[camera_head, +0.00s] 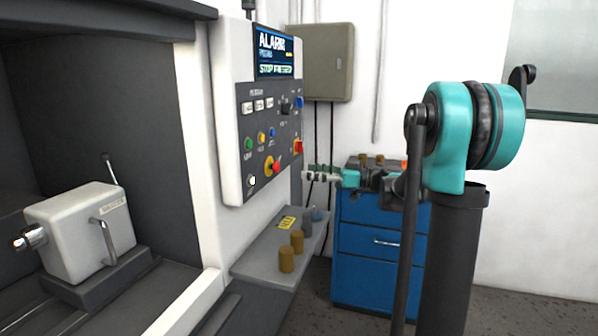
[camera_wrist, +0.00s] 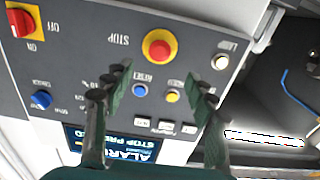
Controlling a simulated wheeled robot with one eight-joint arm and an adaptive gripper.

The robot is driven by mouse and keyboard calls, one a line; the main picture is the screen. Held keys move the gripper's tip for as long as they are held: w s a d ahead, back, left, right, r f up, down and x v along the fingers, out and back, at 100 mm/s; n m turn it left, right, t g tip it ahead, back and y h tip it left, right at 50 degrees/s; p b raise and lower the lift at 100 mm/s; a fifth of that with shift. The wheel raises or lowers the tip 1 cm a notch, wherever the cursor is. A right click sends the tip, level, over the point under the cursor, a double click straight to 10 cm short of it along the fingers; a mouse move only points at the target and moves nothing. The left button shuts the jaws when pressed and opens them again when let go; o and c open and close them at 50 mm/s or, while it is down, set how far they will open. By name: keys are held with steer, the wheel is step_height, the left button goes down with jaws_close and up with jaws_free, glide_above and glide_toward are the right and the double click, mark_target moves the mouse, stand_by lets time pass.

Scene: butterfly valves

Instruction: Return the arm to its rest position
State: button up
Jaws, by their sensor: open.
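My gripper (camera_wrist: 158,76) is open and empty in the wrist view, its two fingers spread in front of the control panel (camera_wrist: 205,20), which appears upside down. A blue button (camera_wrist: 139,90) and a yellow button (camera_wrist: 173,96) show between the fingers. The red stop button (camera_wrist: 158,48) on its yellow ring lies just past the fingertips. In the head view my gripper (camera_head: 312,174) is small, at the right edge of the panel (camera_head: 262,130); my arm is partly hidden behind its own teal joint. I cannot tell whether the fingers touch the panel.
The screen (camera_head: 274,53) reads ALARM. A shelf (camera_head: 262,262) below the panel holds several small cylinders. A blue drawer cabinet (camera_head: 375,262) stands behind my arm. A grey wall box (camera_head: 328,62) hangs behind the panel. The open machine bay (camera_head: 95,85) is left; floor shows at right.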

steer(key=shift+s+d, duration=0.2)
steer(key=shift+d, duration=0.4)
steer(key=shift+f, duration=0.1)
